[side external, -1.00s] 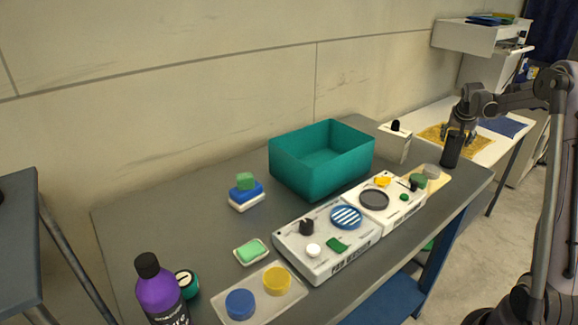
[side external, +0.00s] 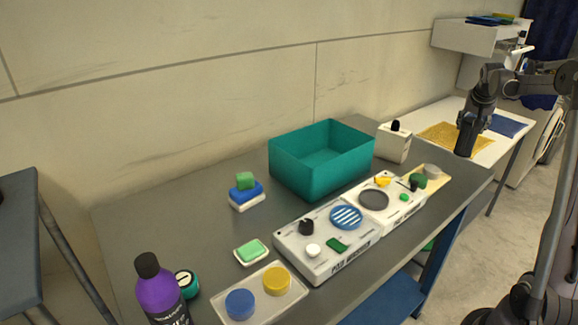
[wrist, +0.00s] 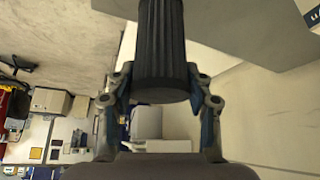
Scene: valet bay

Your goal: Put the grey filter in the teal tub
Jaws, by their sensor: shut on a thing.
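My gripper (side external: 474,118) is shut on a dark, ribbed cylinder, which looks like the grey filter (side external: 466,138). It holds the cylinder nearly upright, at the right of the side view, beyond the right end of the grey bench. In the wrist view the ribbed filter (wrist: 162,50) sits between both fingers of my gripper (wrist: 160,82). The teal tub (side external: 304,175) stands open on the bench, against the wall side, well left of my gripper. The part of its floor that shows is empty; the near wall hides the rest.
Soap blocks (side external: 247,192), a tray of pucks (side external: 262,297) and a purple bottle (side external: 160,293) are further left. A yellow cloth (side external: 448,135) lies behind.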

